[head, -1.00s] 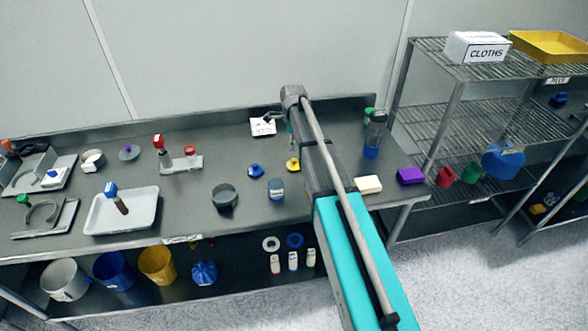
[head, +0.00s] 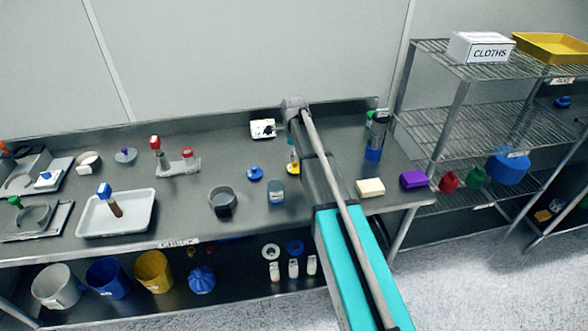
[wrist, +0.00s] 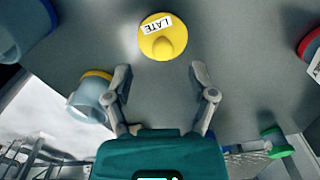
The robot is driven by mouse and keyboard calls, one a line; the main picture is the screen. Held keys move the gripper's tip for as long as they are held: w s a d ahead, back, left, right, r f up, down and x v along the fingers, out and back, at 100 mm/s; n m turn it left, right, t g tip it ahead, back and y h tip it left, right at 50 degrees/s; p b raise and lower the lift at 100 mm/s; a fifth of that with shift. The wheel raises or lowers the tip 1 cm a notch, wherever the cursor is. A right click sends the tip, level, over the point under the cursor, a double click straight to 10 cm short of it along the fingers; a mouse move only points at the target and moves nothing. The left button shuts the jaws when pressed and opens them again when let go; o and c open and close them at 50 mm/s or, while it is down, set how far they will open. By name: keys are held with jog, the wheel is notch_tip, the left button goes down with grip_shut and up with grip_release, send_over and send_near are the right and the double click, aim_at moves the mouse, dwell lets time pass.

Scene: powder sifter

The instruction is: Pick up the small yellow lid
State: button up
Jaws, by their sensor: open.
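The small yellow lid (wrist: 163,38) lies on the grey steel bench in the wrist view, round with a raised knob and a white label reading "LATE". In the head view the yellow lid (head: 293,168) shows just left of my arm, partly hidden by it. My gripper (wrist: 160,72) is open and empty in the wrist view, its two fingers apart, with the lid just beyond the fingertips and roughly centred between them. The fingers do not touch the lid. In the head view my arm hides most of the gripper.
A clear jar with a blue label (head: 277,192) and a blue lid (head: 255,173) are left of the yellow lid. A dark ring-shaped sieve (head: 222,201) stands farther left. A wire shelf (head: 470,120) stands at right.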

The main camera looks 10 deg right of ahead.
aim_at(295, 166)
jog(key=shift+w+d+f+b, duration=0.1)
jog(key=shift+d+f+b, duration=0.05)
jog(key=shift+f+b, duration=2.5)
jog(key=c, duration=0.9)
